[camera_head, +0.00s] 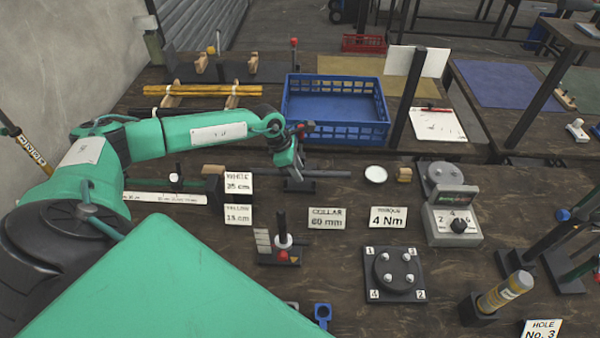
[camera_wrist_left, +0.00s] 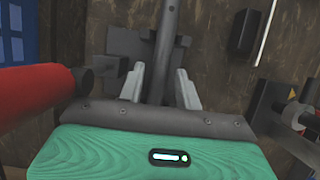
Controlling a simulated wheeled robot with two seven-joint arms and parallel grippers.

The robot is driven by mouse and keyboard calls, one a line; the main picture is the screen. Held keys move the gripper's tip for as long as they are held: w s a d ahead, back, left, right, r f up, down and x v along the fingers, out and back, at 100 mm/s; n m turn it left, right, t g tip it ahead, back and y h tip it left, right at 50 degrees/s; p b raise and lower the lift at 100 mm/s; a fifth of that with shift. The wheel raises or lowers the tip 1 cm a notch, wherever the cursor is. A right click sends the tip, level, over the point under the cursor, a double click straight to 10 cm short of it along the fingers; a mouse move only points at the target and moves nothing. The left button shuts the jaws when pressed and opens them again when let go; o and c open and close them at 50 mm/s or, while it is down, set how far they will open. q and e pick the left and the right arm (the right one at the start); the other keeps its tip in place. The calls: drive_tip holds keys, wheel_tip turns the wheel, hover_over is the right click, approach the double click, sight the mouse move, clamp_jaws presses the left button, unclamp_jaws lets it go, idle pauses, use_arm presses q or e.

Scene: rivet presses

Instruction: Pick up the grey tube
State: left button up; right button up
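The grey tube (camera_head: 335,173) lies level above the bench in the head view, partly hidden by my left gripper (camera_head: 297,168). It seems to rest on a dark support (camera_head: 299,186). In the left wrist view the tube (camera_wrist_left: 166,35) runs lengthwise from the top edge down between the two fingers of my left gripper (camera_wrist_left: 160,75). The fingers stand apart, with a gap beside the tube on each side. I cannot tell how deep the tube sits between them. My right gripper is not in view.
A blue crate (camera_head: 335,131) stands behind the left gripper. Label cards (camera_head: 327,218), a grey dial box (camera_head: 452,222), a bolted plate (camera_head: 393,273) and a small post stand (camera_head: 281,240) are in front. A red cylinder (camera_wrist_left: 35,97) is close in the left wrist view.

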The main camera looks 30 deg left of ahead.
use_arm(q)
clamp_jaws()
